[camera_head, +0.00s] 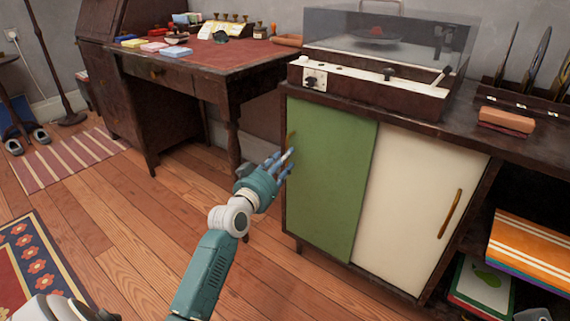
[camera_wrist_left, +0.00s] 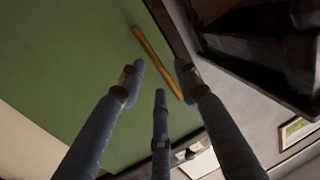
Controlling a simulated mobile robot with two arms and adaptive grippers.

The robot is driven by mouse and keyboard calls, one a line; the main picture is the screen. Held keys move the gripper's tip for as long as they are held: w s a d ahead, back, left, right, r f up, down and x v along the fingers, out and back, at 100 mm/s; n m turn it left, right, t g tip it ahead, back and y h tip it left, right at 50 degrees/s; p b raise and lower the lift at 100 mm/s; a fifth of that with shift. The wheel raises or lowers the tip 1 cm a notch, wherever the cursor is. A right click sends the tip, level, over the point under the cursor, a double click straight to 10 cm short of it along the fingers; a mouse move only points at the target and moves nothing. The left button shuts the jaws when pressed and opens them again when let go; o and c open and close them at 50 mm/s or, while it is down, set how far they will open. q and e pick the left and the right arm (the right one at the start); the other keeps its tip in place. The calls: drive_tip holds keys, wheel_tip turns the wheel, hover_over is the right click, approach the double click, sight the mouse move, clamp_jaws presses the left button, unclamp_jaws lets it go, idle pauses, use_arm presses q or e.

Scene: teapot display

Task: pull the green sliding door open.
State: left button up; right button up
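The green sliding door (camera_head: 328,172) covers the left part of the low cabinet front, beside a cream door (camera_head: 408,217). Its slim, upright wooden handle (camera_head: 290,139) is near its left edge. My left gripper (camera_head: 281,160) is just in front of that edge, slightly below the handle. In the left wrist view, the blue-grey fingers (camera_wrist_left: 161,72) are spread open, and the handle (camera_wrist_left: 157,63) shows beyond and between their tips. I cannot tell whether any finger touches it. The green panel (camera_wrist_left: 70,60) fills the upper left there.
A record player (camera_head: 370,75) stands on the cabinet top. A wooden desk (camera_head: 205,65) stands behind, to the left, with small items on it. The cream door has its own handle (camera_head: 450,213). Open shelves with records (camera_head: 530,255) are at right.

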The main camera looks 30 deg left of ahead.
use_arm(q)
drive_tip(key=shift+w, duration=0.5)
clamp_jaws()
